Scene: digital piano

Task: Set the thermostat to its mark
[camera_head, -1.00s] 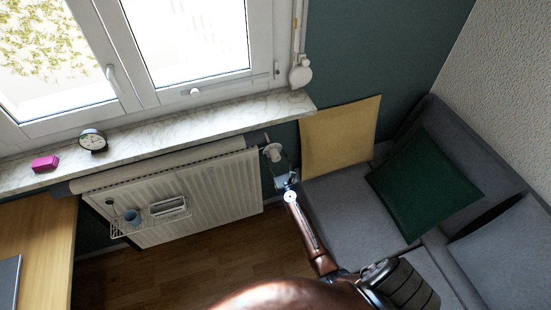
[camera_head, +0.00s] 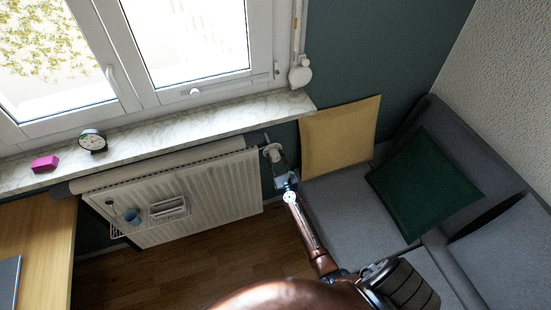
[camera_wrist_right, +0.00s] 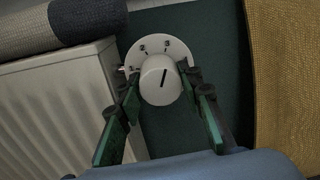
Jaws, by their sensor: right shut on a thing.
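The thermostat knob (camera_wrist_right: 160,82) is white and round with a dark pointer line on its face. Behind it is a pale dial plate (camera_wrist_right: 151,44) with dark numbers; a 2 and a 3 can be read. The pointer stands nearly upright, leaning slightly right, toward the 3. In the head view the thermostat (camera_head: 272,152) is small at the radiator's right end. My right gripper (camera_wrist_right: 161,92) has its green-padded fingers on both sides of the knob, shut on it. In the head view my right gripper (camera_head: 278,165) reaches up to the thermostat. My left gripper is not in view.
The white radiator (camera_head: 225,195) is left of the thermostat, below the marble sill (camera_head: 215,122). A yellow cushion (camera_head: 340,138) and a grey sofa (camera_head: 350,205) are close on the right.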

